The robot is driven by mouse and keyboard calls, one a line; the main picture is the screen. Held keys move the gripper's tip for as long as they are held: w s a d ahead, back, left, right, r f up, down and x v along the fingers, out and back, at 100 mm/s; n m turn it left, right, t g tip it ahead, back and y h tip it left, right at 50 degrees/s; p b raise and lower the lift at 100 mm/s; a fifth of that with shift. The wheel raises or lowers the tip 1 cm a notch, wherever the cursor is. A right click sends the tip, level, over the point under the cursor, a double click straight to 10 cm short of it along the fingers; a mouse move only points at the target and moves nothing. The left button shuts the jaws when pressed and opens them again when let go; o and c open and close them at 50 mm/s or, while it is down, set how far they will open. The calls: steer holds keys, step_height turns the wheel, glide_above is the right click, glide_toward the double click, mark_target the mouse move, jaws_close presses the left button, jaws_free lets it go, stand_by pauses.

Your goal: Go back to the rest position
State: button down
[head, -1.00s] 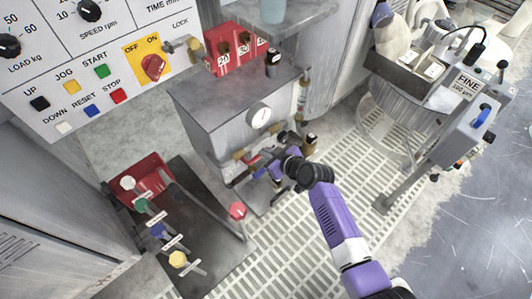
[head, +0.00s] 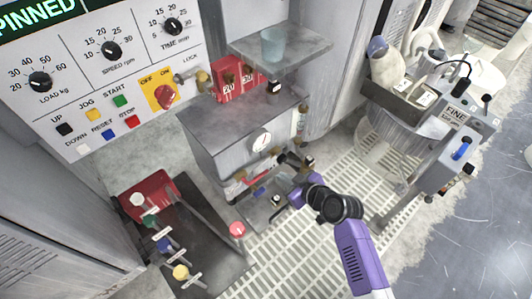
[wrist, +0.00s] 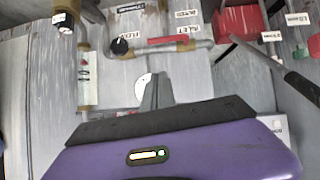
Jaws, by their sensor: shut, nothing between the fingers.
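My gripper (head: 290,192) is on the end of my purple arm, in front of the grey metal box with the round gauge (head: 260,140), low down near its pipes (head: 240,182). In the wrist view my gripper (wrist: 157,80) has its fingers together, with nothing between them. Beyond them are brass-fitted pipes (wrist: 160,50), a black knob (wrist: 120,46) and a white round gauge (wrist: 147,88) partly behind the fingers. I cannot tell how far the fingertips are from the pipes.
A control panel (head: 85,100) with dials and buttons stands at left. A dark tray (head: 200,235) with labelled coloured knobs lies below it. A shelf holds a blue cup (head: 273,44). A machine marked FINE (head: 455,115) stands at right. The slatted floor (head: 310,250) is open.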

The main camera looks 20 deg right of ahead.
steer(key=s+d+r+m+t+h, duration=0.3)
steer(key=d+r+m+h, duration=0.1)
steer(key=r, duration=0.4)
steer(key=s+a+r, duration=0.2)
steer(key=s+r, duration=0.2)
steer(key=s, duration=0.7)
steer(key=s+a+r+y, duration=0.1)
steer(key=s+a+r, duration=0.3)
steer(key=s, duration=0.7)
steer(key=s+a+r, duration=0.1)
steer(key=s+r, duration=0.4)
steer(key=s, duration=0.6)
step_height(320, 180, up, 26)
steer(key=p, duration=2.5)
steer(key=shift+w+r+t+p, duration=0.15)
steer(key=shift+r+t+p, duration=0.1)
steer(key=shift+t+p, duration=0.15)
